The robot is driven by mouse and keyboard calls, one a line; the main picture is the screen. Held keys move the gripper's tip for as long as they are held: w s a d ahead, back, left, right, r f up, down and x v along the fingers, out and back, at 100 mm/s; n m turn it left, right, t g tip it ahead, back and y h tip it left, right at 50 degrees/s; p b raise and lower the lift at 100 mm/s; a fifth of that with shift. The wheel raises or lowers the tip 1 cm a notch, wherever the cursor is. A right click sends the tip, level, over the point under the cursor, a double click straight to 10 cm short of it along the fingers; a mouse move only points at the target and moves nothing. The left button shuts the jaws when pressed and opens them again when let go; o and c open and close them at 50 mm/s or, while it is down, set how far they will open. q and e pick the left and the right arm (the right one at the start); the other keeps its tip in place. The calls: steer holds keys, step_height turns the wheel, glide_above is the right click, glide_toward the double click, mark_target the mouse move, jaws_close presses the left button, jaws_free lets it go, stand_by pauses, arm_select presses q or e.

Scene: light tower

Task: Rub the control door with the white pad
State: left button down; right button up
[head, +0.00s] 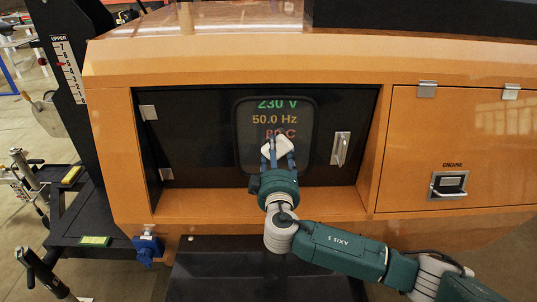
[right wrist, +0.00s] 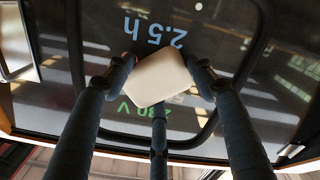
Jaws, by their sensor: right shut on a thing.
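The control door (head: 205,130) is a dark panel recessed in the orange housing, with a rounded window showing green, orange and red readouts. It also fills much of the right wrist view (right wrist: 230,70), upside down. The white pad (head: 284,146) is in front of the window's lower part and hides part of the readouts. In the right wrist view the white pad (right wrist: 160,78) sits between my dark fingers. My right gripper (head: 277,153) is shut on it, facing the door. I cannot tell whether the pad touches the glass. My left gripper is not in view.
A silver handle (head: 340,148) is on the door's right side, with hinges (head: 148,112) on the left. An orange ledge (head: 230,203) runs below the door. The engine door (head: 460,140) with its latch (head: 449,185) is to the right. A blue clamp (head: 147,247) is at lower left.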

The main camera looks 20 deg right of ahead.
steer(key=shift+s+d, duration=0.25)
steer(key=shift+d, duration=0.4)
steer(key=shift+w+f+b, duration=0.15)
steer(key=shift+b, duration=0.2)
steer(key=shift+w+a+r+b, duration=0.1)
steer(key=shift+w+a+b, duration=0.15)
steer(key=shift+a, duration=0.3)
steer(key=shift+w+a+r+b, duration=0.1)
steer(key=shift+a+b, duration=0.15)
steer(key=shift+a, duration=0.35)
steer(key=shift+w+a+r+b, duration=0.1)
steer(key=shift+w+a+b, duration=0.15)
steer(key=shift+a, duration=0.3)
steer(key=shift+s, duration=0.1)
steer(key=shift+s+a+f, duration=0.25)
steer(key=shift+s+a, duration=0.05)
steer(key=shift+s, duration=0.1)
steer(key=shift+p+v, duration=0.4)
steer(key=shift+v, duration=2)
steer(key=shift+r, duration=0.1)
